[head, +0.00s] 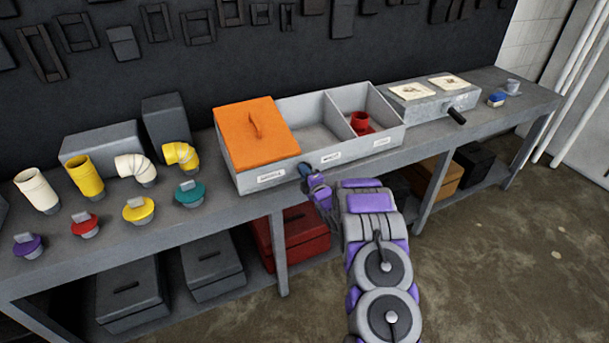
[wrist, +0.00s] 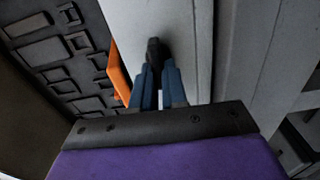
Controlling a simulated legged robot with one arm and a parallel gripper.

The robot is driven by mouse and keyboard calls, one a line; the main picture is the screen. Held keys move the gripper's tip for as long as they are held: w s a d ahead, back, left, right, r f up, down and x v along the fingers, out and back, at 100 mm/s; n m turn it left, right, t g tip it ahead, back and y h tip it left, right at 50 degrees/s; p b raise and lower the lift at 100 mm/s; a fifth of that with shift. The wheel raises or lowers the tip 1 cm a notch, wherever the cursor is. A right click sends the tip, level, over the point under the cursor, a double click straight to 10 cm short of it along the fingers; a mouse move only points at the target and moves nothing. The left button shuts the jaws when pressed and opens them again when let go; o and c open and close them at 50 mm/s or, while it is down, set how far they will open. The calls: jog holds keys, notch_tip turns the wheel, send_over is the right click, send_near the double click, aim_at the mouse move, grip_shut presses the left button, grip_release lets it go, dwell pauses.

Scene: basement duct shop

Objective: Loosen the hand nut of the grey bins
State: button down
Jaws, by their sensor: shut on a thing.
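The grey bins (head: 390,139) stand on the bench as one box with three compartments and labels on the front. An orange lid (head: 258,146) covers the left compartment. The middle one looks empty and the right one holds a red fitting (head: 361,122). My gripper (head: 305,172) is at the front face of the bins, between the left and middle labels. In the wrist view its blue fingers (wrist: 157,80) are closed on a small dark hand nut (wrist: 153,50) against the grey front. The fingers hide most of the nut.
White and yellow pipe fittings (head: 87,178) and several coloured caps (head: 138,209) stand on the bench at left. A grey box with a black handle (head: 456,116) and a blue item (head: 496,98) are at right. Red and grey cases lie on the lower shelf.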

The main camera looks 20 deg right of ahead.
jog(key=shift+a+f+n, duration=0.15)
jog(key=shift+f+n, duration=0.15)
jog(key=c, duration=1.2)
grip_release()
jog(key=shift+c, duration=0.2)
jog(key=shift+o, duration=0.4)
jog(key=shift+r, duration=0.15)
jog(key=s+p, duration=0.1)
jog(key=s, duration=1.6)
jog(key=shift+s+d+p, duration=0.15)
jog(key=shift+d+p, duration=0.2)
jog(key=shift+p, duration=0.05)
